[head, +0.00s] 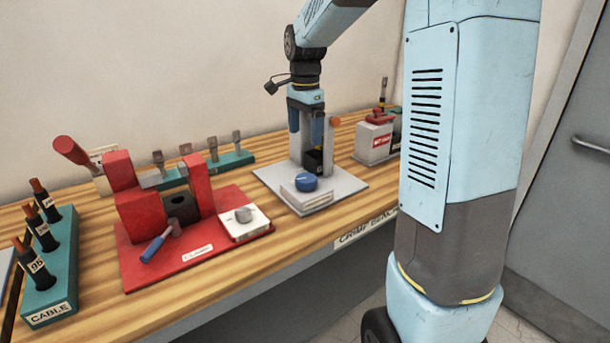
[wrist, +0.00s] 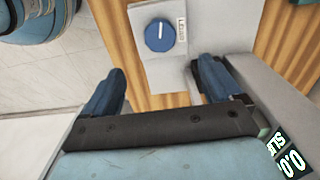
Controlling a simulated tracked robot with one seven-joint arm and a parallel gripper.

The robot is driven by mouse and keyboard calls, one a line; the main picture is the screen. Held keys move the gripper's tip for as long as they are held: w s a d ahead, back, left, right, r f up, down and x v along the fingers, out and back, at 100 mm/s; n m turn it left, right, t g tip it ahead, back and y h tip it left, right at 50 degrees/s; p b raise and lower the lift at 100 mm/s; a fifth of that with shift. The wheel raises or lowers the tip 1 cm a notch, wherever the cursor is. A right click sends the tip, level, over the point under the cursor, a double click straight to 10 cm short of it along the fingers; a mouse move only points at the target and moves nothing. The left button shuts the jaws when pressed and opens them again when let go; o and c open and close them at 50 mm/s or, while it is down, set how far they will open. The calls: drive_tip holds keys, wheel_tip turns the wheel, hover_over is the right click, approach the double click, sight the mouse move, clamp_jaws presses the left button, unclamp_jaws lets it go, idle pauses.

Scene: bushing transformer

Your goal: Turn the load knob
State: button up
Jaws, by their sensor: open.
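The load knob (head: 306,181) is a round blue knob on a light panel at the front of a grey test stand (head: 340,187). In the wrist view the knob (wrist: 160,36) shows at the top, with a white pointer line running nearly up and down and a label at its right. My gripper (head: 306,130) is above the stand, close to its upright post and behind the knob. In the wrist view my gripper (wrist: 160,75) has its two blue fingers wide apart with nothing between them. The knob lies beyond the fingertips, untouched.
The grey post stands close by the gripper. A display (wrist: 290,160) shows at the lower right of the wrist view. A teal cable rack (head: 50,270) is far left, and a grey-red box (head: 375,140) is right.

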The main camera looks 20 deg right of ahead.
sight(305, 178)
wheel_tip(305, 178, down, 14)
drive_tip(key=shift+r, duration=0.1)
idle(0.5)
drive_tip(key=c, duration=1)
